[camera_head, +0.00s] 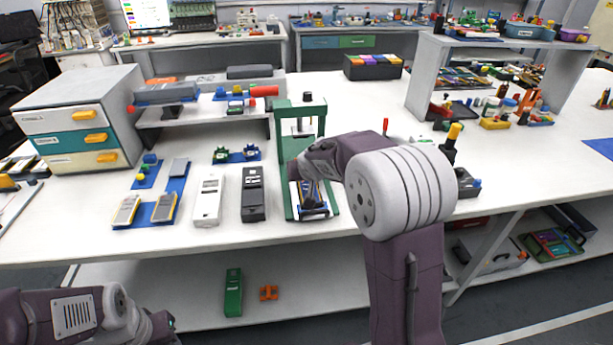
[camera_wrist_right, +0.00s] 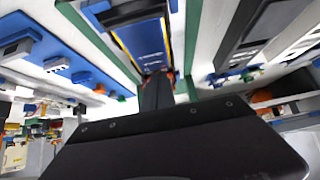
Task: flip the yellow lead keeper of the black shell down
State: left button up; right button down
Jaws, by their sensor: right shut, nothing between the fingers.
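A dark shell-like holder (camera_head: 314,212) with blue and yellow parts sits in the foot of a green press frame (camera_head: 283,160). In the right wrist view its blue face with yellow edge strips (camera_wrist_right: 146,42) fills the top middle. I cannot make out which yellow part is the lead keeper. My right gripper (camera_wrist_right: 157,90) is shut and empty, its tips at the near end of this blue face; contact cannot be told. A separate long black case (camera_head: 254,203) lies left of the press.
A white case (camera_head: 208,200) and a blue mat (camera_head: 148,212) with grey cells lie further left. A drawer cabinet (camera_head: 75,120) stands at the far left. A yellow-topped black post (camera_head: 453,140) stands right of my arm. The tabletop's front strip is clear.

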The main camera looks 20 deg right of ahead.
jog(key=shift+s, duration=0.1)
dwell(0.8)
jog(key=shift+s+a+r+b, duration=0.2)
jog(key=shift+s+b, duration=0.1)
jog(key=shift+s, duration=0.35)
